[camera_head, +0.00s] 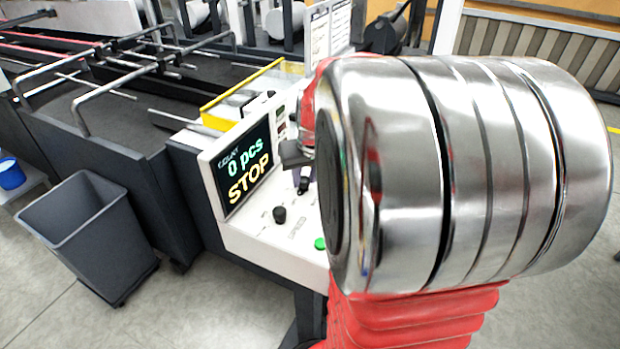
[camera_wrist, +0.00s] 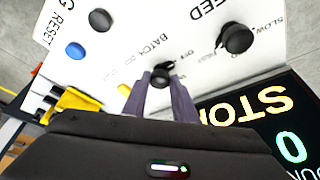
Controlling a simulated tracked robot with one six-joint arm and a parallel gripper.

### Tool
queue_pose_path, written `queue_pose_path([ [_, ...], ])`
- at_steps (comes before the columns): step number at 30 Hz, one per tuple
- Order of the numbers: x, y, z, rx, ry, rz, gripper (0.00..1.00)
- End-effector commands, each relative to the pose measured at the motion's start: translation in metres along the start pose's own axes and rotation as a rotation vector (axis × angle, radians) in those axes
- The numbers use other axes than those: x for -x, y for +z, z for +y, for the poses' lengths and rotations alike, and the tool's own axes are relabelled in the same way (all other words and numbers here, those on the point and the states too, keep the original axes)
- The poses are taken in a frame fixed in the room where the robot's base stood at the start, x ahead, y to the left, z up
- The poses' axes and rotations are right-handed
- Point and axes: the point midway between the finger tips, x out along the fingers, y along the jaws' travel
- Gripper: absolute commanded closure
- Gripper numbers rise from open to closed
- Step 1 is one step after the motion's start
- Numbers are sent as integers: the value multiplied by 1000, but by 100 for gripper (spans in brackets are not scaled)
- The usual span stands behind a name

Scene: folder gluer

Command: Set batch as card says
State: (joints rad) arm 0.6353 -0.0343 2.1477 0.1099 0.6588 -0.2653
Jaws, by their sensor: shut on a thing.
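The white control panel (camera_head: 262,236) carries a screen (camera_head: 245,167) reading "0 pcs" and "STOP". In the wrist view, my gripper (camera_wrist: 161,84) has its two fingers on either side of a small black knob (camera_wrist: 162,74) by the "BATCH" label, and it is shut on that knob. The knob's pointer and exact setting are hidden or too small to read. In the head view, my arm hides much of the panel, and my gripper shows only partly. A printed white sheet (camera_head: 329,32) stands behind the panel; its text is too small to read.
A larger black speed knob (camera_wrist: 238,38), a blue button (camera_wrist: 76,50) and another black control (camera_wrist: 100,20) sit near the batch knob. A green button (camera_head: 320,243) is on the panel's front. A grey bin (camera_head: 88,235) stands on the floor at left, beside the dark conveyor (camera_head: 110,130).

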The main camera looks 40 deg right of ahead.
Motion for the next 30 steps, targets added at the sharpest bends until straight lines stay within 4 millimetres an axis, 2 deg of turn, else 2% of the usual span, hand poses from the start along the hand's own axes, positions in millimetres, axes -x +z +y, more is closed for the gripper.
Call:
queue_pose_path([
  [14, -2, -1, -1, -35, 17, -5, 97],
  [30, -2, -2, 0, -286, 120, -4, 97],
])
